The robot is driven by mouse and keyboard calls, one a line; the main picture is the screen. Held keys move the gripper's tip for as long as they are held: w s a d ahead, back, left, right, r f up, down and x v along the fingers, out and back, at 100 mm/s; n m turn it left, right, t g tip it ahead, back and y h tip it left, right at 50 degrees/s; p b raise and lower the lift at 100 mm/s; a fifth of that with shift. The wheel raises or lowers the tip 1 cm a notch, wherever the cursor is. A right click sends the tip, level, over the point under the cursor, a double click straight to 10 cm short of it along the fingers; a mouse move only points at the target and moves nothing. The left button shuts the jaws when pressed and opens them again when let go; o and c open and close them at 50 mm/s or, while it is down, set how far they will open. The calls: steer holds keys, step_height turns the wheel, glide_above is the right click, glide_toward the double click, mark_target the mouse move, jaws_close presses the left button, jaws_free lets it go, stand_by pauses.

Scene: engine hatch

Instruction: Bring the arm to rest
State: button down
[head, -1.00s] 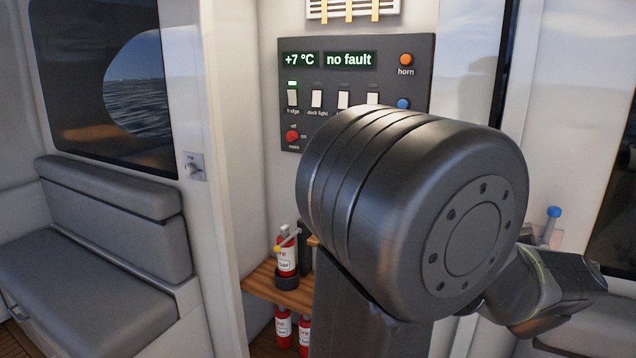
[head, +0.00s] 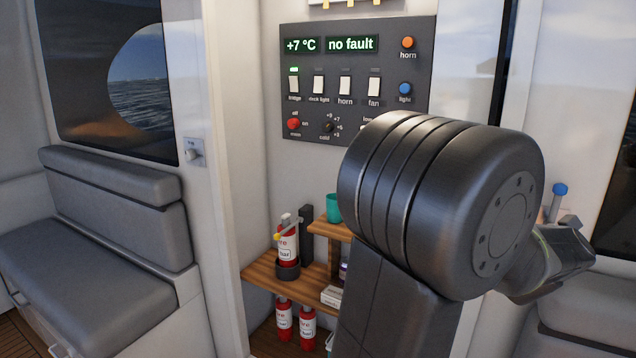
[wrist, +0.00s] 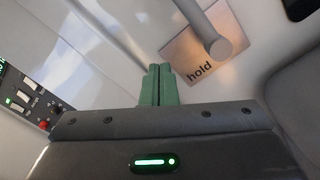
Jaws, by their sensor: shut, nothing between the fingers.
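My arm fills the right middle of the head view, with a large dark joint in front of the wall. My gripper itself is hidden or out of sight in the head view. In the wrist view my gripper (wrist: 157,72) shows as two green fingers pressed together, with nothing between them. The fingers point toward a pale wall. A metal plate marked "hold" (wrist: 207,62) with a round bar is just right of the fingertips in the picture, and no contact shows.
A control panel (head: 351,100) reads "+7 °C" and "no fault". Fire extinguishers (head: 288,243) stand on and below a wooden shelf (head: 262,278), beside a teal cup (head: 333,207). A grey bench (head: 100,270) is at left. A blue-tipped lever (head: 559,190) is behind my arm.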

step_height(320, 180, down, 2)
steer(key=n+b, duration=0.2)
steer(key=shift+w+n+b, duration=0.1)
steer(key=shift+n+b, duration=0.2)
steer(key=shift+n, duration=0.1)
steer(key=shift+r, duration=0.1)
